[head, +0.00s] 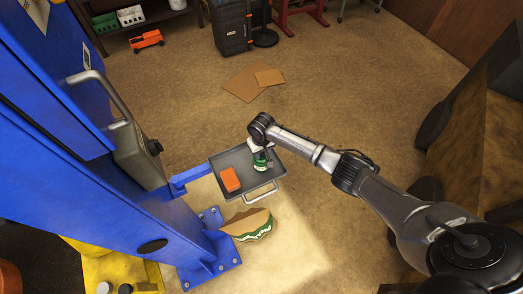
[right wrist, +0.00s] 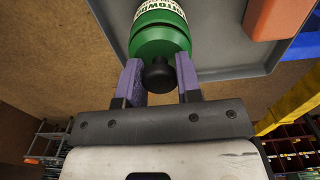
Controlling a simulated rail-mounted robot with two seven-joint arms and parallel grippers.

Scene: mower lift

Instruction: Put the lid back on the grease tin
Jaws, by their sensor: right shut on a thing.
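The green grease tin (head: 262,165) with a white label stands on the grey tray (head: 225,160). In the right wrist view the tin (right wrist: 158,14) shows at the top centre. Its green lid (right wrist: 160,42) has a black knob (right wrist: 158,75). My right gripper (head: 260,151) is over the tin, its purple fingers (right wrist: 159,80) shut on the knob. The lid shows against the tin's end; I cannot tell whether it is fully seated. My left gripper is not in view.
An orange block (head: 229,179) lies on the tray left of the tin. A blue post (head: 120,190) with an arm carries the tray. Cardboard (head: 252,82) lies on open floor behind.

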